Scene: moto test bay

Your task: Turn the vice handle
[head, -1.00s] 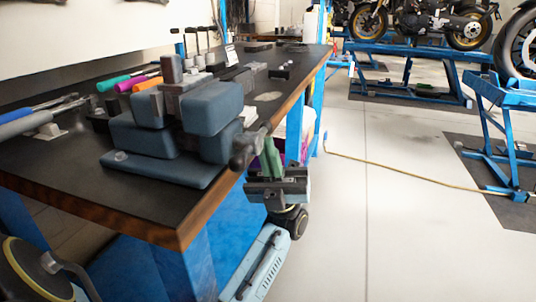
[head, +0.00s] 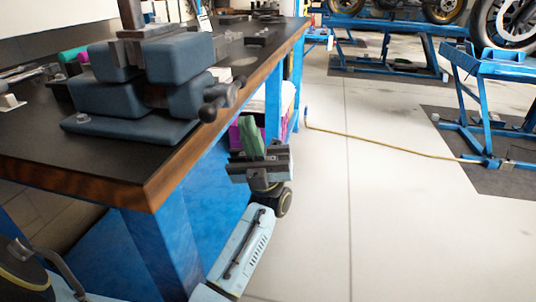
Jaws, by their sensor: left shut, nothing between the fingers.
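The blue-grey bench vice (head: 127,128) stands on the near part of the black workbench. Its dark vice handle (head: 225,93), a bar with round knobs, sticks out at the vice's right end, past the bench edge. My left gripper (head: 250,124) is below and to the right of the handle, beside the bench's wooden edge. Its green fingers point up, are together with nothing between them, and show a gap from the handle. My right gripper does not show.
The workbench edge (head: 176,166) runs between the vice and my left arm, with a blue bench leg (head: 170,250) below. Tools lie behind the vice. A yellow hose (head: 385,142) crosses the open floor. Blue motorcycle lifts (head: 385,45) stand at the back right.

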